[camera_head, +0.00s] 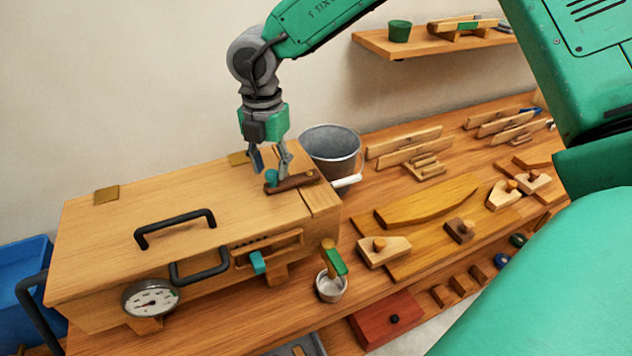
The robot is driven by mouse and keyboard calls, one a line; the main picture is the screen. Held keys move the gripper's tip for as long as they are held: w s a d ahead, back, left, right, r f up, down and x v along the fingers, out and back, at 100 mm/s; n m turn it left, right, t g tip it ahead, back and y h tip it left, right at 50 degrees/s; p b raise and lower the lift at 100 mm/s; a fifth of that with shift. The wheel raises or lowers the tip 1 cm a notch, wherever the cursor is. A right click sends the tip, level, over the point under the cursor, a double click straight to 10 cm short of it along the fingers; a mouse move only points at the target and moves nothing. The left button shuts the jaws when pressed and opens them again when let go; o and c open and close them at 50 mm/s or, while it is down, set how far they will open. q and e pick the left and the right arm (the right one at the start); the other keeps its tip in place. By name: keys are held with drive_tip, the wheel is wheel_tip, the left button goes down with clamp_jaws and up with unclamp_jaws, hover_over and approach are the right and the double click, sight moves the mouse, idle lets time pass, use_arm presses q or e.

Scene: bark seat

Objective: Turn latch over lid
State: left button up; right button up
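A wooden box (190,215) with a flat lid and a black lid handle (175,224) stands on the bench at left. A dark brown latch bar (296,182) lies flat on the box top near its right end. A teal knob (271,177) stands at the bar's left end. My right gripper (270,168) points down just above the latch, with its fingers apart and the teal knob near the fingertips. I cannot tell whether a finger touches the knob. My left gripper is not in view.
A grey bucket (332,150) stands close behind the box's right end. A dial gauge (151,298) and a second black handle (200,266) are on the box front. A small cup (331,286) stands before the box. Wooden jigs (430,205) fill the bench at right.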

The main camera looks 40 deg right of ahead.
wheel_tip(320, 180, up, 3)
drive_tip(key=shift+a+f, duration=0.1)
drive_tip(key=shift+r, duration=2.3)
drive_tip(key=shift+f, duration=0.1)
